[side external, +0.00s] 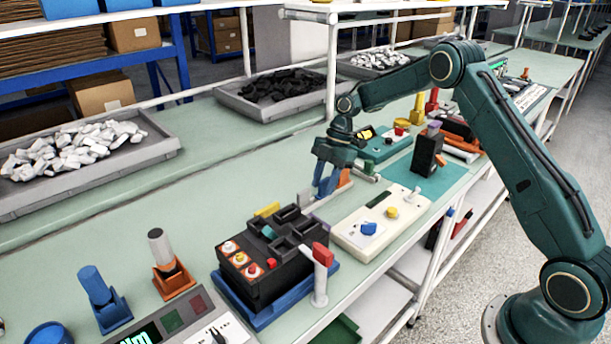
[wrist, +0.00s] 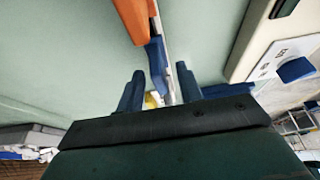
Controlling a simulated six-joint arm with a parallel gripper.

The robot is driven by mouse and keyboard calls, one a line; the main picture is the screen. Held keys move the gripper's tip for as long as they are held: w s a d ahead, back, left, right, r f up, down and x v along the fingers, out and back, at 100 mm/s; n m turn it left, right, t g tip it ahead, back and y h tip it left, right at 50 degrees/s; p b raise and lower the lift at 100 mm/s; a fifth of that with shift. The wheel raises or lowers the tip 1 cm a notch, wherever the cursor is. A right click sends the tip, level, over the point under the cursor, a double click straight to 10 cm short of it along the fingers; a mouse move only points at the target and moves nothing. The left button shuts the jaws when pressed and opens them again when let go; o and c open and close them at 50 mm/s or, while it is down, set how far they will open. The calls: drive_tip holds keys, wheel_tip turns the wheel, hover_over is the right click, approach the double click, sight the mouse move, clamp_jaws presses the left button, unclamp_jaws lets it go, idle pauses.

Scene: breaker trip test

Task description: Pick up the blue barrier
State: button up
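My gripper (side external: 326,190) points down over the bench, behind the black breaker block. In the wrist view its two dark blue fingers (wrist: 160,88) are apart. The blue barrier (wrist: 157,62) shows as a narrow blue piece in line with the gap between the fingers. I cannot tell whether either finger touches it. An orange barrier (wrist: 131,18) stands just beyond it, and a bit of yellow (wrist: 153,100) shows between the fingers. In the side view the orange barrier (side external: 345,179) is right of the fingers; the blue barrier cannot be told from the blue fingers there.
The black breaker block (side external: 262,285) with round buttons sits in a blue tray near the front. A cream box (side external: 360,238) with blue and yellow knobs is to its right. A yellow piece (side external: 267,209) stands behind the block.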

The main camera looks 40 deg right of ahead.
sight(325, 179)
clamp_jaws()
idle(0.3)
drive_tip(key=shift+r, duration=5.05)
drive_tip(key=s+a+r, duration=0.4)
drive_tip(key=a, duration=0.5)
drive_tip(key=s+a+r, duration=0.4)
drive_tip(key=a+r, duration=0.1)
drive_tip(key=a, duration=0.5)
drive_tip(key=shift+a, duration=0.25)
